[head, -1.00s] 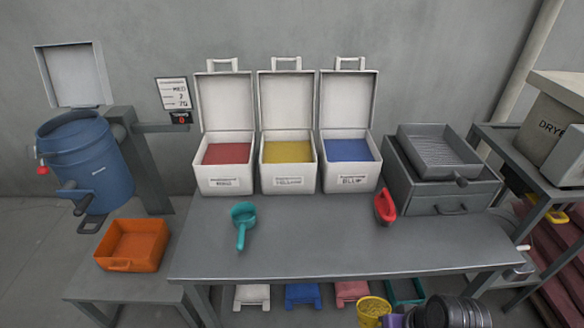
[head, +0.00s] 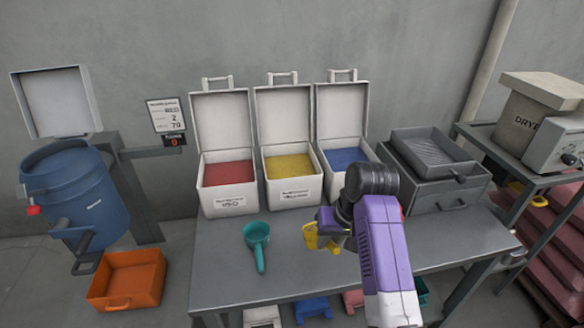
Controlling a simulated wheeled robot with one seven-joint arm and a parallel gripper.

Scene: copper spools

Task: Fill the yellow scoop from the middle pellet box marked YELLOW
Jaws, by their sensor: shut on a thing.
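My gripper (head: 328,234) is shut on the yellow scoop (head: 311,236), at the right of the head view's centre. The scoop is over the table front, below and in front of the boxes. I cannot see inside the scoop, and the gripper's fingers are partly hidden by my wrist. The middle pellet box (head: 294,190) stands open with its lid up and yellow pellets (head: 289,163) inside. Its front label is small and blurred.
An open box of red pellets (head: 228,170) stands left of the middle box, and one of blue pellets (head: 346,157) right. A teal scoop (head: 257,236) lies on the table (head: 225,275). An orange tray (head: 128,283), blue drum (head: 85,200) and grey tray unit (head: 440,190) flank them.

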